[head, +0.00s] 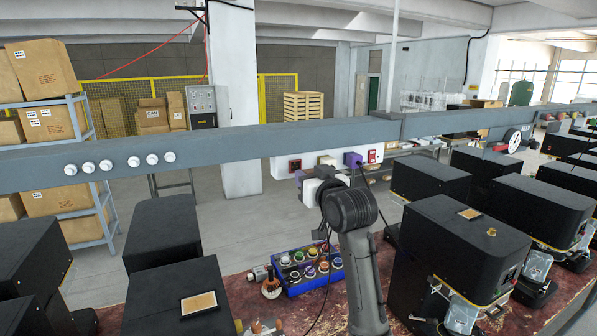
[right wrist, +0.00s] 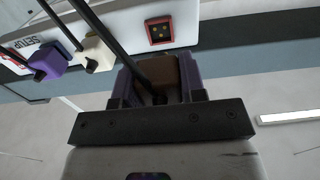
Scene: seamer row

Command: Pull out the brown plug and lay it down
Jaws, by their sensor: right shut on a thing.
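My right gripper (head: 300,179) is at the lower left part of the white socket panel (head: 281,170) on the grey rail. In the right wrist view its purple fingers (right wrist: 160,83) are shut on the sides of the brown plug (right wrist: 166,70). A dark cord runs from the plug to the upper left. In the head view the gripper hides the brown plug. My left gripper is not in view.
A purple plug (head: 352,158) and a cream plug (head: 327,160) sit in the panel beside the gripper. Below, a blue crate (head: 297,291) with several coloured round things stands on the reddish bench (head: 240,287). Black machines (head: 455,240) flank it.

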